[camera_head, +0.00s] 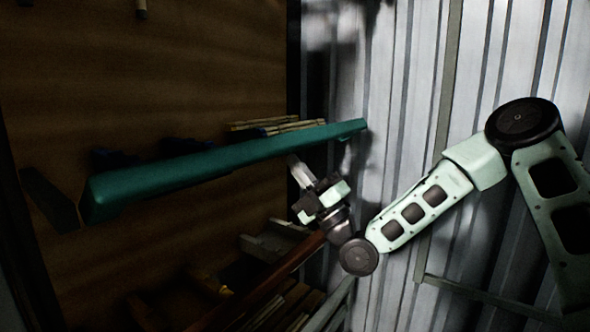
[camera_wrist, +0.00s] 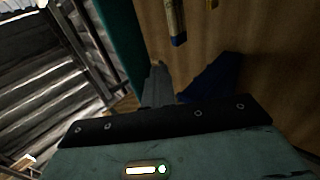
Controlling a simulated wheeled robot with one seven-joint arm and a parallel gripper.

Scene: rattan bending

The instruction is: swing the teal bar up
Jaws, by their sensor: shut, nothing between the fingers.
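The teal bar (camera_head: 225,158) runs across the head view, rising from a near end at left to a far end at right. In the wrist view, part of it shows as a dark teal strip (camera_wrist: 122,38) at upper left. My gripper (camera_head: 293,161) is shut and empty, pointing up just below the bar's underside, towards its far right end. I cannot tell whether the fingertips touch the bar. In the wrist view, the closed fingers (camera_wrist: 158,72) sit beside the teal strip, to its right.
Light sticks (camera_head: 285,127) and dark blue items lie behind the bar against a brown wooden wall (camera_head: 200,60). Below, a reddish-brown beam (camera_head: 265,275) and several wooden pieces lie in shadow. A corrugated metal wall (camera_head: 400,110) stands at right. A blue-tipped stick (camera_wrist: 176,22) shows in the wrist view.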

